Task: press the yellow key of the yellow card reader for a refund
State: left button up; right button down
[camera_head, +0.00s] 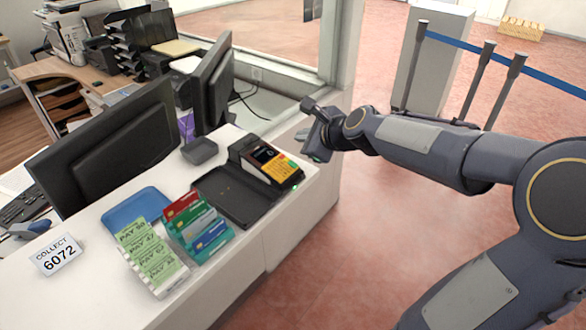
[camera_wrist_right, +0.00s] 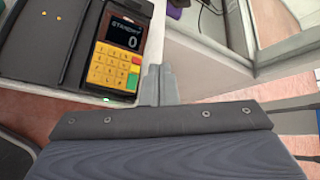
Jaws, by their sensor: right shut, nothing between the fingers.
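The yellow card reader (camera_head: 272,164) stands at the far right end of the counter, its dark screen lit. In the right wrist view the card reader (camera_wrist_right: 114,66) shows a 0 on its screen and a yellow keypad, with a green key (camera_wrist_right: 132,82) at one corner. I cannot clearly tell the yellow key from the yellow keypad around it. My right gripper (camera_head: 318,151) is beside the reader, to its right in the head view, and apart from it. Its fingers (camera_wrist_right: 158,82) are shut and empty. My left gripper is not in view.
A black tray (camera_head: 222,200) adjoins the reader. Monitors (camera_head: 110,150) stand behind. Open floor lies right of the counter.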

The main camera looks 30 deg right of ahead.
aim_at(288, 158)
jog(key=f+b, duration=0.2)
jog(key=f, duration=0.1)
jog(key=w+f+b, duration=0.1)
jog(key=f+b, duration=0.1)
jog(key=shift+a+f, duration=0.2)
jog(key=shift+a, duration=0.05)
jog(key=shift+w+f+b, duration=0.15)
jog(key=shift+f+b, duration=0.35)
jog(key=shift+f, duration=0.05)
jog(key=shift+f, duration=0.1)
dwell(1.2)
jog(key=shift+w+a+f, duration=0.1)
jog(key=shift+f, duration=0.2)
jog(key=shift+f+b, duration=0.25)
jog(key=shift+b, duration=0.2)
dwell(0.3)
jog(key=shift+r, duration=0.1)
jog(key=shift+r+p, duration=0.6)
jog(key=shift+p, duration=0.1)
